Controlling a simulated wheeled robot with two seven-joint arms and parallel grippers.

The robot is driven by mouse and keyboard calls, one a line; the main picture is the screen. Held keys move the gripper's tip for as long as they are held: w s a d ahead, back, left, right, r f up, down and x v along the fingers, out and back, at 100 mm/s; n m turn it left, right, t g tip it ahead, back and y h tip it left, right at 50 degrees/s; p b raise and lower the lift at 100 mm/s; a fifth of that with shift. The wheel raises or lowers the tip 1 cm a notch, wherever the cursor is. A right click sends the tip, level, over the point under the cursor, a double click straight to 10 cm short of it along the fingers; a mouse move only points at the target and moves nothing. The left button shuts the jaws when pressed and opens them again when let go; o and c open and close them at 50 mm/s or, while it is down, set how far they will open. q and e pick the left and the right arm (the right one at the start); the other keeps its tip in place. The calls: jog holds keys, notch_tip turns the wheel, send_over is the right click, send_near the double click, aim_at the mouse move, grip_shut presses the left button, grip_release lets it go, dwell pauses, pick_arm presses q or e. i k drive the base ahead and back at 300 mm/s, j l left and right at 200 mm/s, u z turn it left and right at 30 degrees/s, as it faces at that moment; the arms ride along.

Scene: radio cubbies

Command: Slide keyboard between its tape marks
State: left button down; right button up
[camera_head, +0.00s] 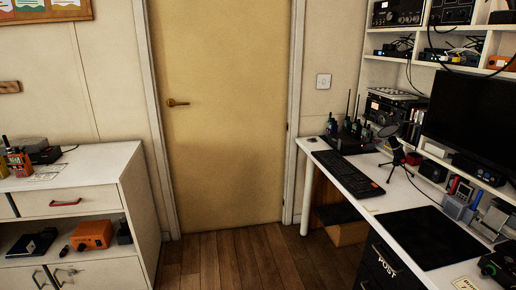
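The black keyboard (347,174) lies on the white desk (392,196) at the right, lengthwise along the desk's front edge. It has a small orange patch at its near end. A short pale strip near that end may be a tape mark, but it is too small to be sure. No other tape marks can be made out. Neither of my grippers is in view.
A microphone on a stand (396,152) stands right of the keyboard. A black mat (433,237) lies nearer on the desk. Handheld radios in a charger (348,138) stand behind. A monitor (472,118) is at right. The wooden floor (250,258) before the closed door (220,120) is clear.

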aim_at(356, 182)
jog(key=i+z, duration=0.15)
jog(key=i, duration=0.3)
jog(key=i+j+z, duration=0.15)
jog(key=i, duration=0.3)
jog(key=i+j+z, duration=0.15)
jog(key=i, duration=0.3)
